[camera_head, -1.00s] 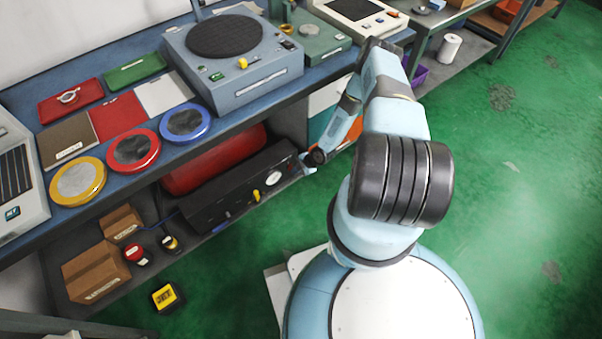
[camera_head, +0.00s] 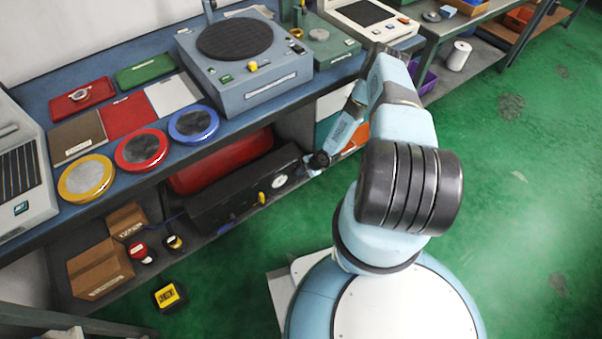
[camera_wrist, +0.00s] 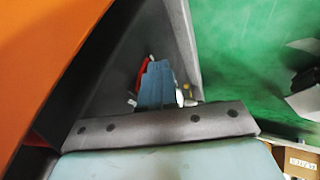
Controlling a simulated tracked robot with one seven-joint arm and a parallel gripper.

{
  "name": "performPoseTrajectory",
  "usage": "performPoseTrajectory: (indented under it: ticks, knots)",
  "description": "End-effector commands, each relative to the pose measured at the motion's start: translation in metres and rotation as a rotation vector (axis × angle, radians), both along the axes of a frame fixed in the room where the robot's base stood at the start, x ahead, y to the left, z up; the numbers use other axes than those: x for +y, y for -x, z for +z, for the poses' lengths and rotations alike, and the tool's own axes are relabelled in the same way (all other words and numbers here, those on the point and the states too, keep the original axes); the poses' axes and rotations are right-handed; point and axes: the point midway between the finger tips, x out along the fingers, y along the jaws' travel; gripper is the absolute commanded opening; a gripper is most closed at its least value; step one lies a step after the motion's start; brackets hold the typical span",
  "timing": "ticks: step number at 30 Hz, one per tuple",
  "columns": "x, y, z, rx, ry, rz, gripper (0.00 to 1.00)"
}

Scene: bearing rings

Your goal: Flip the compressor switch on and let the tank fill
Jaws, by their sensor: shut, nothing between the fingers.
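The compressor stands on the shelf under the bench, with a red tank (camera_head: 225,160) behind a long black housing (camera_head: 225,195). A yellow knob (camera_head: 262,198) and a white round gauge (camera_head: 279,182) sit on its front. My gripper (camera_head: 313,172) is at the housing's right end, beyond the gauge, and covers that end in the head view. In the wrist view its blue-grey fingers (camera_wrist: 157,86) are together with nothing between them. A small red part (camera_wrist: 142,74) shows just behind them; I cannot tell whether it is the switch or whether the fingers touch it.
An orange panel (camera_wrist: 45,55) fills the left of the wrist view, close to my gripper. Brown boxes (camera_head: 100,268) and small round tins lie at the shelf's left. The bench top (camera_head: 170,70) overhangs the compressor. Green floor (camera_head: 510,200) is clear at the right.

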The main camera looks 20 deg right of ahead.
Motion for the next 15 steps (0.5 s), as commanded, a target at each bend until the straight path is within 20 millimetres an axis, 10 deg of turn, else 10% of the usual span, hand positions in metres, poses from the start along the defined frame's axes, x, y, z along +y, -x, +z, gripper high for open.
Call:
performPoseTrajectory:
  ticks: [15]
  knots:
    - [0.001, -0.001, 0.015, -0.001, -0.001, 0.001, 0.0]
